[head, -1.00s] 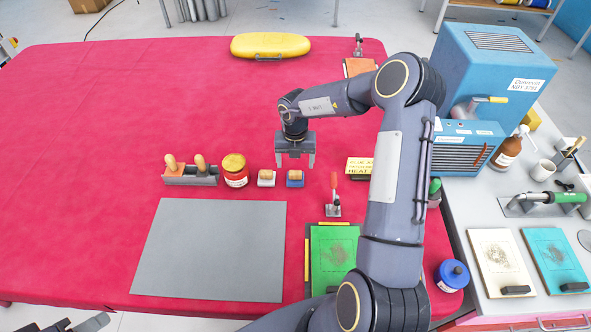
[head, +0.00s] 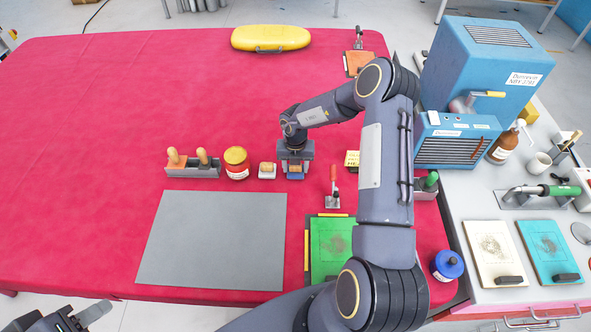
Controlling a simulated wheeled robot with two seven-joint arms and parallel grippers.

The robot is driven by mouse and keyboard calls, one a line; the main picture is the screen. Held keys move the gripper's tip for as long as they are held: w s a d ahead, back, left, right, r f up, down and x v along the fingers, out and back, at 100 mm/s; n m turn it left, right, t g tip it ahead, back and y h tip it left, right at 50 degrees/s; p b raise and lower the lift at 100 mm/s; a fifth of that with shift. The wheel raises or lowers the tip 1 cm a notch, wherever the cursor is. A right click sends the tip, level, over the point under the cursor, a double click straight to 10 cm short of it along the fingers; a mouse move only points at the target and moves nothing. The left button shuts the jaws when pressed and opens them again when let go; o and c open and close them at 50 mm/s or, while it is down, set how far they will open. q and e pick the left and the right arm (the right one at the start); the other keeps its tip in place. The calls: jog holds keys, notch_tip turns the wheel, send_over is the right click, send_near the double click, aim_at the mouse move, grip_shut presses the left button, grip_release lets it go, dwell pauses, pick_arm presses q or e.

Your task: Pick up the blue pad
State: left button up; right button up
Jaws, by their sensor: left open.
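The blue pad (head: 295,176) is a small blue block with a wooden-coloured top on the red table, at the right end of a short row. My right gripper (head: 296,173) points down over it, with its fingers at the pad's two sides. The gripper hides much of the pad, and I cannot tell whether the fingers press on it. My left gripper (head: 92,318) is open and empty at the bottom left corner, partly cut off by the picture's edge.
A grey sheet (head: 212,240) lies in front. A red-handled clamp (head: 333,196) stands to the right. The table's far left is clear.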

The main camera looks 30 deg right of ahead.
jog(key=c, duration=0.4)
jog(key=shift+c, duration=0.2)
jog(key=shift+r, duration=0.55)
jog(key=s+d+r+b, duration=0.3)
jog(key=s+r, duration=0.9)
jog(key=s, duration=0.1)
jog(key=shift+s, duration=0.35)
